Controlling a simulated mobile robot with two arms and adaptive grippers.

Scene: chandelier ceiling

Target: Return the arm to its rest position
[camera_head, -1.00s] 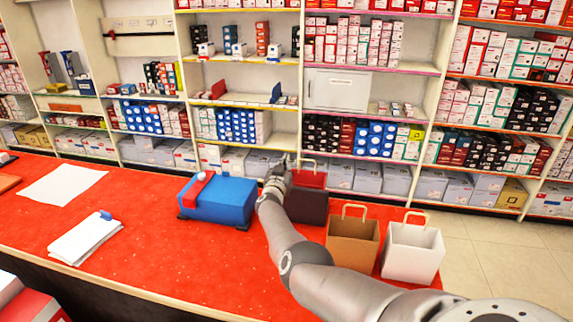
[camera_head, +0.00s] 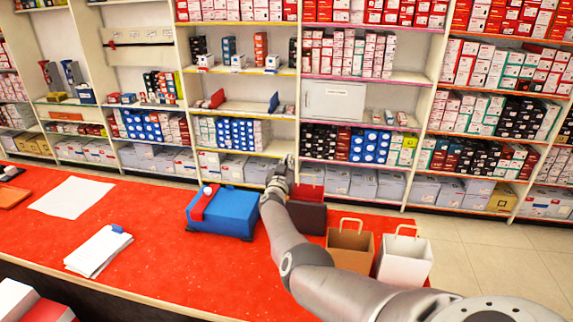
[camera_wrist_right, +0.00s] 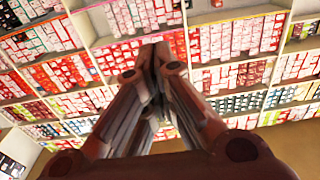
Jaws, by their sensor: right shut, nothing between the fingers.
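My right arm reaches in from the lower right of the head view. Its gripper (camera_head: 280,172) is above the far edge of the red counter (camera_head: 165,240), between a blue box-like case (camera_head: 222,214) and a dark red bag (camera_head: 308,216). In the right wrist view the gripper (camera_wrist_right: 155,55) has its fingers together, with nothing held, and points toward the shelves. My left gripper is not in view.
A brown paper bag (camera_head: 350,246) and a white paper bag (camera_head: 404,260) stand on the counter's right end, close to my right arm. Papers (camera_head: 98,250) lie on the left. Stocked shelves (camera_head: 370,90) stand behind. The counter's front middle is clear.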

